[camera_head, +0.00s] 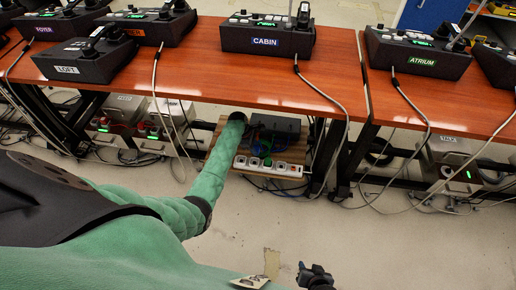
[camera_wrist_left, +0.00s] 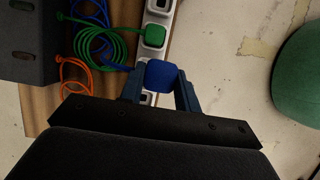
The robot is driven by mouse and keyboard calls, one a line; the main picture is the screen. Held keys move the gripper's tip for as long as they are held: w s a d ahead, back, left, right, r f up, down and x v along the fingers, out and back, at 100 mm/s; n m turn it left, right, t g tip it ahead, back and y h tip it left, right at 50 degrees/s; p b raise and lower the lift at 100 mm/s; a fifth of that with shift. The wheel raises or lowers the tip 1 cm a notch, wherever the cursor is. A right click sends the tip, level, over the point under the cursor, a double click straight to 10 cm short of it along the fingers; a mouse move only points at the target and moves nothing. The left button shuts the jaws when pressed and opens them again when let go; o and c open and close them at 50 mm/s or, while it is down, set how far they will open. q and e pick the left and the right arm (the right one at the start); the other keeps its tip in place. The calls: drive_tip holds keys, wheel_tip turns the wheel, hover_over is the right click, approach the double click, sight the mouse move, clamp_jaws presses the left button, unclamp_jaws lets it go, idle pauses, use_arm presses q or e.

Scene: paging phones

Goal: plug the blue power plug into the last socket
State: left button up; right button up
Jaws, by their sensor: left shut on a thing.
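The blue power plug (camera_wrist_left: 162,74) sits between the two fingers of my left gripper (camera_wrist_left: 159,81), which is shut on it in the left wrist view. The plug is over the white power strip (camera_wrist_left: 158,18), and part of a socket (camera_wrist_left: 147,97) shows just below it. I cannot tell whether its pins are in a socket. A green plug (camera_wrist_left: 153,36) is in the strip further up. The head view shows the strip (camera_head: 285,168) on a wooden board under the table; my left fingers are hidden there. My right gripper (camera_head: 316,274) is at the bottom edge, its jaws unclear.
Green, blue and orange cables (camera_wrist_left: 88,42) loop left of the strip, by a dark box (camera_wrist_left: 30,40). In the head view, the red-brown table (camera_head: 200,65) carries several paging phones, including CABIN (camera_head: 265,41). Hanging cords and table legs crowd the space. The floor in front (camera_head: 380,230) is mostly clear.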

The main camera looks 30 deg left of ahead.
use_arm(q)
drive_tip(key=shift+s+a, duration=0.1)
drive_tip(key=shift+a, duration=0.45)
drive_tip(key=a+p, duration=0.1)
drive_tip(key=a, duration=0.6)
drive_tip(key=shift+s+a, duration=0.15)
drive_tip(key=shift+s, duration=0.3)
drive_tip(key=shift+f, duration=0.15)
drive_tip(key=shift+f+b, duration=2.6)
drive_tip(key=shift+f, duration=2.35)
drive_tip(key=shift+f, duration=0.35)
drive_tip(key=o, duration=1.1)
